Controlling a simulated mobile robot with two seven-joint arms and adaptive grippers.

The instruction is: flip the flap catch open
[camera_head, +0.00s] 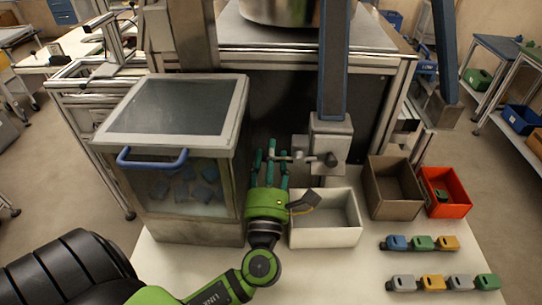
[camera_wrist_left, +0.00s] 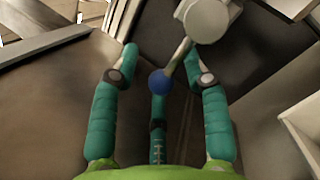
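A grey metal catch housing (camera_head: 330,140) sits at the lower end of a blue upright, above the white bin. A thin lever (camera_head: 298,157) sticks out from it to the left. In the left wrist view the lever ends in a blue ball knob (camera_wrist_left: 160,82), and its other end meets a pale round part (camera_wrist_left: 207,20). My left gripper (camera_head: 271,158) is just left of the housing, with its fingers pointing away from me. In the wrist view its teal fingers are spread around the knob, with visible gaps at the sides; contact with the thumb finger cannot be told.
A glass-fronted box (camera_head: 170,150) with a blue handle (camera_head: 152,160) stands close left of my gripper. A white bin (camera_head: 325,220), a brown bin (camera_head: 393,187) and a red bin (camera_head: 445,190) stand to the right. Several small coloured blocks (camera_head: 423,243) lie at the front right.

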